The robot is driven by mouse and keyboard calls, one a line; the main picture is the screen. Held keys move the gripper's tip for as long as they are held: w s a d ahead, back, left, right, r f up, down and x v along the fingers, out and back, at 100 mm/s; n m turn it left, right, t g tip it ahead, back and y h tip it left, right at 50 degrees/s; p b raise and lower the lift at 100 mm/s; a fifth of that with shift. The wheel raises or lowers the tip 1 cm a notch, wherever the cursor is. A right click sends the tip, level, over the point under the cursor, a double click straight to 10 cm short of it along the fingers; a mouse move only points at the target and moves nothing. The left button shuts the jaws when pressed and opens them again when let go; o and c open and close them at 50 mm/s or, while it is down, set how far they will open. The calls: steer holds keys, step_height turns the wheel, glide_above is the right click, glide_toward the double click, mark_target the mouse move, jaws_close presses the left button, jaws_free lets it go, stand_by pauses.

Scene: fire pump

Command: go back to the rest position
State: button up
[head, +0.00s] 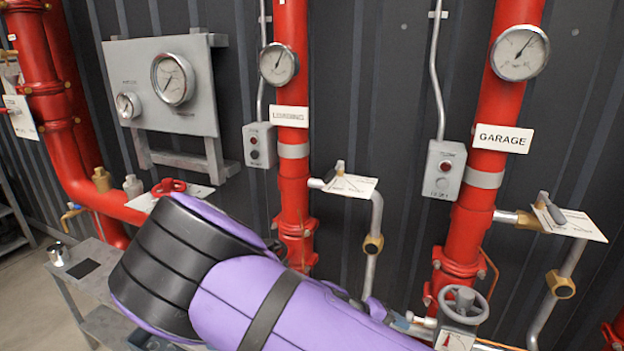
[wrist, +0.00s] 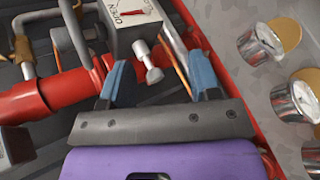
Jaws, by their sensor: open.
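My gripper (wrist: 160,75) is open, its two blue fingers spread apart in the wrist view. Between and beyond the fingers is a pale metal knob on a short stem (wrist: 151,66), below a grey box with a white dial label and red pointer (wrist: 132,14). I see nothing held, and I cannot tell whether a finger touches the knob. My purple and black arm stretches across the lower middle of the head view, and the gripper itself is not clear there.
Red pipes labelled LOADING (head: 290,116) and GARAGE (head: 503,138) stand against the dark ribbed wall. A grey handwheel (head: 463,305) is at the lower right. A gauge panel (head: 165,84) is at the left. Small metal-rimmed gauges (wrist: 262,42) line the wrist view's right side.

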steer(key=s+d+r+m+y, duration=0.1)
steer(key=s+d+r+y, duration=0.3)
steer(key=r, duration=0.9)
steer(key=d+r+m+y, duration=0.1)
steer(key=r+y, duration=0.6)
steer(key=r, duration=0.5)
steer(key=s+d+r+t, duration=0.2)
steer(key=s+d+r, duration=0.1)
steer(key=s+r, duration=0.4)
steer(key=s+d+r+m+t, duration=0.1)
steer(key=s+d+r+t, duration=0.2)
steer(key=s+r, duration=0.4)
steer(key=shift+s+d+r+t, duration=0.3)
steer(key=shift+d+r, duration=0.2)
steer(key=shift+r, duration=0.7)
